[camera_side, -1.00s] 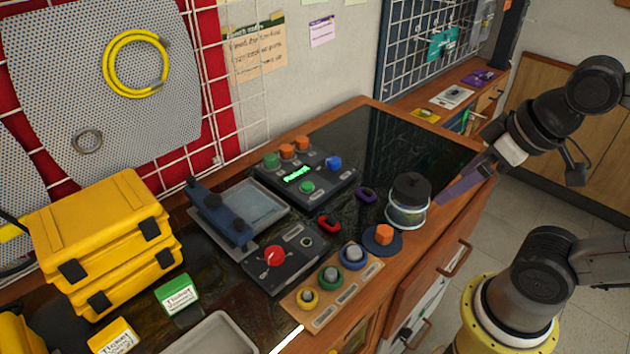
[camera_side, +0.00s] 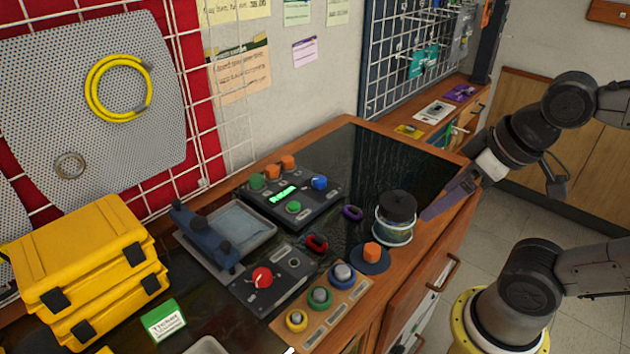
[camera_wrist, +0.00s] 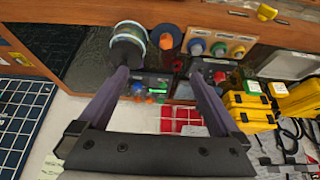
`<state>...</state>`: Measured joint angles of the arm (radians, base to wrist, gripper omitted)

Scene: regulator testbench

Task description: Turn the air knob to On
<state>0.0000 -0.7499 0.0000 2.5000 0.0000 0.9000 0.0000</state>
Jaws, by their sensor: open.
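A red knob with a white pointer mark (camera_side: 263,278) sits on a dark control box (camera_side: 283,268) on the bench. Its lettering is too small to read, so I cannot tell whether it is the air knob. Another dark box with a green lit display (camera_side: 282,195) stands behind it, with green, orange and blue knobs on top. My gripper (camera_side: 447,201) has purple fingers and is at the bench's right edge, beside a black-lidded jar and apart from the red knob. In the wrist view, my gripper (camera_wrist: 158,74) shows its two fingers spread, with nothing held between them.
The black-lidded jar (camera_side: 396,218) stands between my gripper and the boxes. An orange knob on a dark disc (camera_side: 371,257) and a wooden strip of colored buttons (camera_side: 322,308) lie in front. A grey tray with a blue bar (camera_side: 243,226) and yellow cases (camera_side: 80,270) are left.

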